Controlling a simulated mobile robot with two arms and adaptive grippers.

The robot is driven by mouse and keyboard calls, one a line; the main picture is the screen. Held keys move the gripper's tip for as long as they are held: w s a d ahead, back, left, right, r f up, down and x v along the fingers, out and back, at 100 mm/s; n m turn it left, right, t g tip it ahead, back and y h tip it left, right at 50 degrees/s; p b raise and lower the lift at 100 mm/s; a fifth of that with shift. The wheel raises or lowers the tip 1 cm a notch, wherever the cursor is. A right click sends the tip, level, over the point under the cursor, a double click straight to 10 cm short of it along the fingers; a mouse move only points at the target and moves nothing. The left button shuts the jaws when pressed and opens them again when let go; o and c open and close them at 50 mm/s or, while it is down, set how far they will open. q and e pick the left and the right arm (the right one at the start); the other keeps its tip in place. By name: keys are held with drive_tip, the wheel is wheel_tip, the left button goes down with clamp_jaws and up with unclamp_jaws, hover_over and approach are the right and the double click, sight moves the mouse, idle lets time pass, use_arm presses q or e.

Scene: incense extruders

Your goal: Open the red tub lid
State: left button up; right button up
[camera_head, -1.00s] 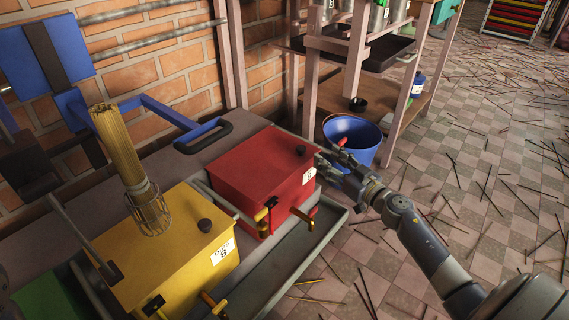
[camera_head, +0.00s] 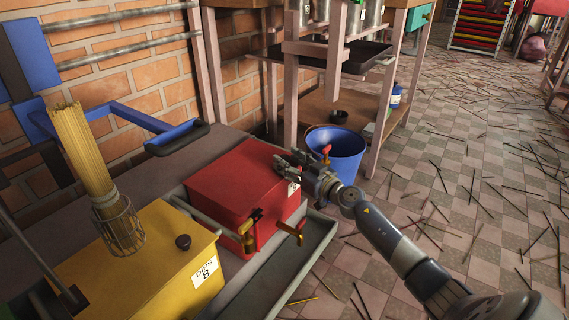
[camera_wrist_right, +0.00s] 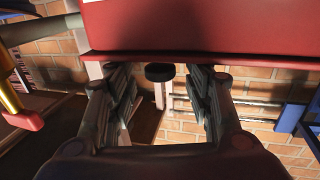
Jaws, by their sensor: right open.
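The red tub (camera_head: 228,206) stands on the grey bench, with its flat red lid (camera_head: 243,172) lying closed on top. My right gripper (camera_head: 287,162) is at the lid's right edge, in front of the lid's knob, which it hides in the head view. In the right wrist view the dark round knob (camera_wrist_right: 160,72) shows between the two spread fingers of my right gripper (camera_wrist_right: 160,95), and the red lid (camera_wrist_right: 200,30) fills the top. The fingers are open and I see no contact with the knob. My left gripper is not in view.
A yellow tub (camera_head: 140,262) with a dark knob and a bundle of sticks in a wire holder (camera_head: 118,228) stands left of the red one. Brass taps (camera_head: 290,232) jut over a grey trough (camera_head: 275,275). A blue bucket (camera_head: 340,155) stands behind my right gripper.

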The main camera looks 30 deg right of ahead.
drive_tip(key=shift+w+a+b, duration=0.2)
drive_tip(key=shift+w+b, duration=0.15)
drive_tip(key=shift+w, duration=0.8)
